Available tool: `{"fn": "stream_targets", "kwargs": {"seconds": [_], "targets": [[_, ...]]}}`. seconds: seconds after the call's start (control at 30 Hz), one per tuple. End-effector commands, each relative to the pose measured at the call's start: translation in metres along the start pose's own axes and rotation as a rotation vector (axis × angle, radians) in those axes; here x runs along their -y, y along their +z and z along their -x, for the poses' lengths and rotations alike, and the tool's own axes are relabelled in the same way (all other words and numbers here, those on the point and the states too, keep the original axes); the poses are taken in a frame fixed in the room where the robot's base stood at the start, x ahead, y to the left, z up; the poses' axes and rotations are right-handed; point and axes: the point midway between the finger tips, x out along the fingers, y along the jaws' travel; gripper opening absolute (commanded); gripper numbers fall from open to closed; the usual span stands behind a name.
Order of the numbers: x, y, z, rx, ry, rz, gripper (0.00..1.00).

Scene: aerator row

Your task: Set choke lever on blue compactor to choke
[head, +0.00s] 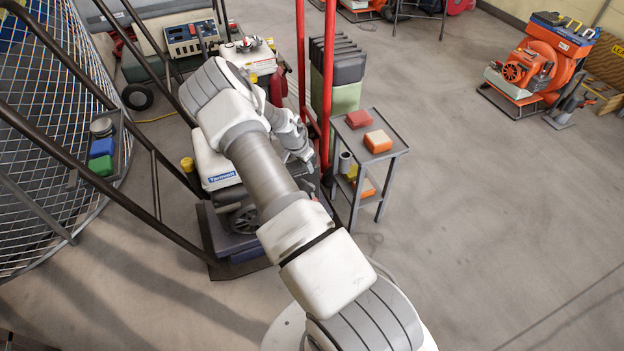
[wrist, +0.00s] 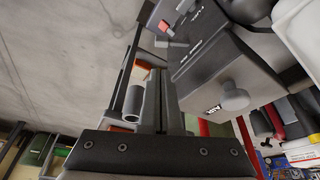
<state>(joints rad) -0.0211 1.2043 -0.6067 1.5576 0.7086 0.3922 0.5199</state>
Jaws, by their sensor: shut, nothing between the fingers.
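The blue compactor (head: 238,244) stands left of centre in the head view, with a white tank and a dark engine above its blue base. My arm covers much of it. In the wrist view the engine's black air cleaner box (wrist: 228,82) with a round knob is close on the right. A small red tab (wrist: 167,27) sits on the dark engine part beyond the box; I cannot tell whether it is the choke lever. My gripper (wrist: 161,75) is shut and empty, its fingers beside the box.
A grey trolley (head: 376,128) with red and orange blocks stands just right of the compactor. Red upright bars (head: 328,90) rise behind it. A wire-mesh drum (head: 45,140) and slanting dark bars are on the left.

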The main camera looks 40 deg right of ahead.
Motion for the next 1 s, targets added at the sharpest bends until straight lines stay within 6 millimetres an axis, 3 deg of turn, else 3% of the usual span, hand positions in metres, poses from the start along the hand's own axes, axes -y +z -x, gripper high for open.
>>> {"fn": "stream_targets", "kwargs": {"seconds": [0.27, 0.7, 1.0], "targets": [[0.000, 0.000, -0.004, 0.000, 0.000, 0.001, 0.00], [-0.001, 0.001, -0.077, 0.000, 0.000, 0.001, 0.00], [0.001, 0.000, -0.100, 0.000, -0.002, 0.003, 0.00]]}}
